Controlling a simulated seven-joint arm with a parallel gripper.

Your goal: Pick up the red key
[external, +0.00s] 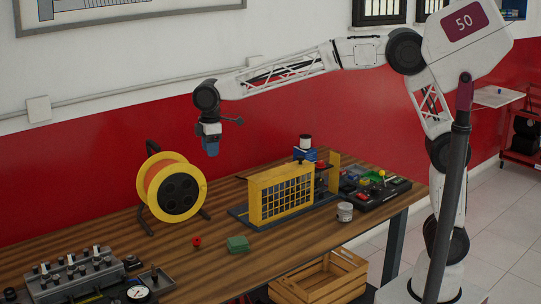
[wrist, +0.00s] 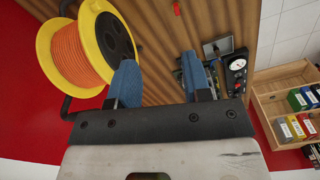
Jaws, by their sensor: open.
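The small red thing on the bench, which I take to be the red key (external: 196,241), lies on bare wood in front of the cable reel and left of a small green block (external: 238,243). It also shows in the wrist view as a red bit (wrist: 177,8) at the top edge; its exact shape is too small to tell. My gripper (external: 210,148) hangs high above the bench, well above and apart from the red key. In the wrist view my gripper's blue fingers (wrist: 159,75) are spread wide with nothing between them.
The yellow and orange cable reel (external: 172,187) stands left of my gripper. A yellow caged trainer (external: 281,193) stands to the right, with a tin (external: 345,211) near it. A grey valve block (external: 72,274) sits front left. Bare wood surrounds the red key.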

